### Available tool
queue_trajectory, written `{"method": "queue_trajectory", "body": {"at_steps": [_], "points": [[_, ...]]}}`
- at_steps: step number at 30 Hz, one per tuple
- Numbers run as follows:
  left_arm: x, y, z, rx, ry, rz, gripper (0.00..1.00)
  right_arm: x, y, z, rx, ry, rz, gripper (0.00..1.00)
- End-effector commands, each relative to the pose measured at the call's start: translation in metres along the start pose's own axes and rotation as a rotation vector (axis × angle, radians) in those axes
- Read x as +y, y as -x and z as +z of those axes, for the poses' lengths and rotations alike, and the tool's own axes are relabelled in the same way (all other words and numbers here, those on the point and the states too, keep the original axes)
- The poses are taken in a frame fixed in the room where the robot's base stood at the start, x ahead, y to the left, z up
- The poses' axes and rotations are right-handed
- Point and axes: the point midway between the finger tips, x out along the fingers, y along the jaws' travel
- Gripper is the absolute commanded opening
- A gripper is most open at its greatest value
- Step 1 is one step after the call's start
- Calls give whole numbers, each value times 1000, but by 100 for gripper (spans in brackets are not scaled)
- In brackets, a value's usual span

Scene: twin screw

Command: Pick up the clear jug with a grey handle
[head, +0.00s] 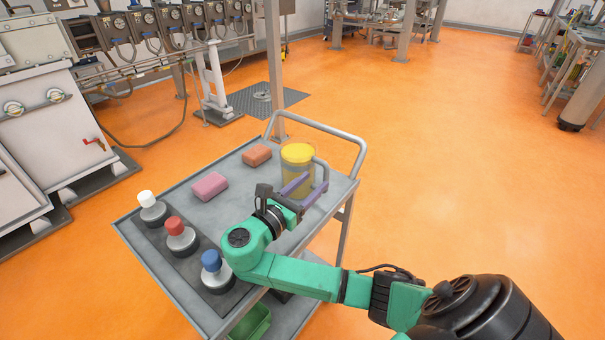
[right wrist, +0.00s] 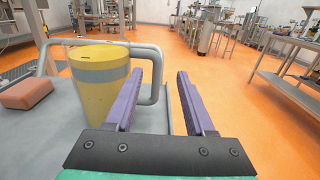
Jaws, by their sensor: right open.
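The clear jug (head: 298,154) stands upright near the cart's far right corner, with yellow contents or a yellow lid. It is large at left in the right wrist view (right wrist: 98,95). Its grey handle (right wrist: 157,66) faces right. My right gripper (head: 308,189) has purple fingers, open and empty, at the jug's handle side. In the right wrist view (right wrist: 160,73) the handle's outer bar shows between the fingertips, and the left finger partly covers the handle. I cannot tell whether the fingers touch it. My left gripper is out of view.
The grey cart (head: 236,208) also holds a pink block (head: 210,187), an orange-brown block (head: 257,155) and bottles with white (head: 147,199), red (head: 174,226) and blue (head: 211,262) caps. A rail (head: 325,128) runs behind the jug. Orange floor right of the cart is clear.

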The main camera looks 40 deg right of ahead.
Motion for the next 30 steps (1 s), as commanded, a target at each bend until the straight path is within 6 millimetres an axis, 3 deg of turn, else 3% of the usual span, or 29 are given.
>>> {"method": "queue_trajectory", "body": {"at_steps": [2,14,21,22,24,26,30], "points": [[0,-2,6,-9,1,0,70,0,-1,-14,0,1,-1,54],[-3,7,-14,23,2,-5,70,0,-71,-10,-1,0,-1,54],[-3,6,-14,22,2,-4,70,0,-75,-11,3,-1,1,54],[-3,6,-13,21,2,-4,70,0,-75,-11,3,-1,1,47],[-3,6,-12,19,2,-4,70,0,-75,-11,2,-1,1,20],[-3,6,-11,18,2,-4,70,0,-75,-11,2,-1,1,0],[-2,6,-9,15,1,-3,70,0,-75,-11,2,-1,0,0]]}}
